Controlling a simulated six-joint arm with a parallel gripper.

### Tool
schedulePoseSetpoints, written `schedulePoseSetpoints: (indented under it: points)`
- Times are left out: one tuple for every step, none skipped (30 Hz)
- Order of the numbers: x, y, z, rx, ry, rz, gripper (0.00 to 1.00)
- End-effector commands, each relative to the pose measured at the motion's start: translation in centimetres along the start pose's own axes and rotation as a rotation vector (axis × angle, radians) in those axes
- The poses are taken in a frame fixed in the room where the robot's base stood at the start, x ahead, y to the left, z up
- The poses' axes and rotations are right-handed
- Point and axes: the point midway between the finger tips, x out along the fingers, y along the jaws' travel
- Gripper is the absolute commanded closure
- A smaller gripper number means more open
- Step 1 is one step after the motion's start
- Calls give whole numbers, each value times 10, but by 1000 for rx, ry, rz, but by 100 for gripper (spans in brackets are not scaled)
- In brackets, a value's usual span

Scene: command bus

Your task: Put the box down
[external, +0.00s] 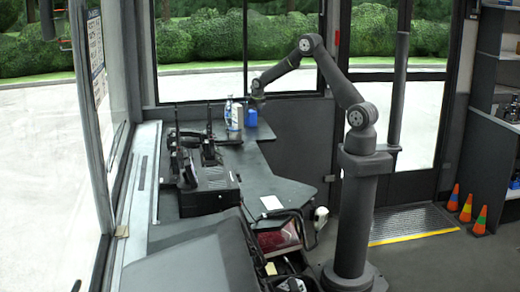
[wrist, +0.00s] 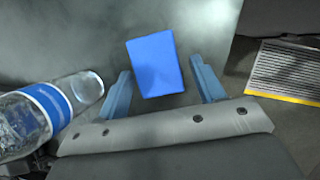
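A plain blue box (wrist: 155,64) lies between the two blue fingers of my gripper (wrist: 162,82) in the wrist view. A narrow gap shows between the box and each finger, so the gripper looks open around or just above it. In the external view my gripper (external: 257,92) points down at the far end of the dark counter (external: 245,157). A small blue shape (external: 251,118), likely the box, is right below it. I cannot tell clearly whether its base touches the counter.
A clear bottle with a blue label (wrist: 40,112) is close on the left; it also shows in the external view (external: 228,109). A white and blue container (external: 237,117) stands beside it. Black equipment (external: 208,190) occupies the counter's nearer part. Cones (external: 466,208) stand on the floor at right.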

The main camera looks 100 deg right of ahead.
Motion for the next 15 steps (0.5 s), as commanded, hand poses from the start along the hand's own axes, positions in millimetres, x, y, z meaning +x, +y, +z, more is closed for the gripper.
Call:
schedulePoseSetpoints:
  points:
    - [0,0,0,0,0,0,38]
    - [0,0,0,0,0,0,38]
    - [0,0,0,0,0,0,38]
    - [-1,0,0,0,0,0,38]
    - [-2,0,1,0,-1,0,38]
    - [-4,0,2,0,-1,0,38]
    - [-7,0,2,0,-1,0,38]
    - [-10,0,2,0,-2,1,38]
    - [-14,0,2,0,-3,1,38]
    - [-19,0,2,0,-3,1,38]
    - [-24,0,2,0,-3,1,38]
    - [-31,0,2,0,-3,1,38]
    - [-37,0,2,0,-3,1,38]
    - [-44,0,2,0,-4,1,38]
    - [-52,0,3,0,-4,1,38]
